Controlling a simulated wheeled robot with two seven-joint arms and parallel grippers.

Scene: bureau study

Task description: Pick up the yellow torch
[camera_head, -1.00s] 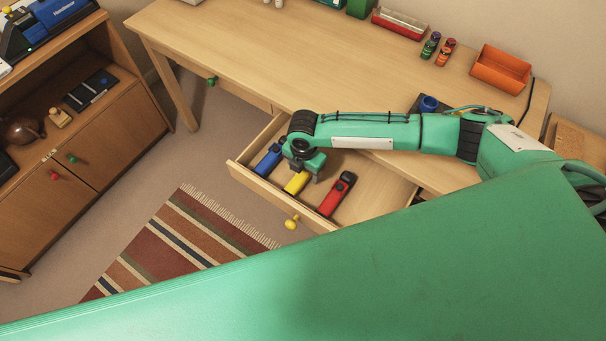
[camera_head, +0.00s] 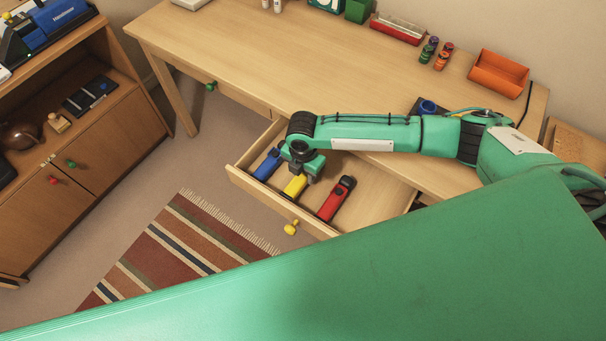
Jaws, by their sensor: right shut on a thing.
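The yellow torch (camera_head: 295,186) lies in the open desk drawer (camera_head: 247,183), between a blue torch (camera_head: 267,164) and a red torch (camera_head: 336,199). My right gripper (camera_head: 304,177) reaches down into the drawer from above and is shut on the yellow torch. The gripper hides the far end of the torch, and its fingertips are mostly covered by its own body. I cannot tell whether the torch is off the drawer floor. My left gripper is not in view.
The desk top (camera_head: 270,65) is largely clear. An orange bin (camera_head: 498,73), a red tray (camera_head: 398,28) and several small cans (camera_head: 436,50) stand along its back. A cabinet (camera_head: 90,160) is at left, a striped rug (camera_head: 165,255) on the floor.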

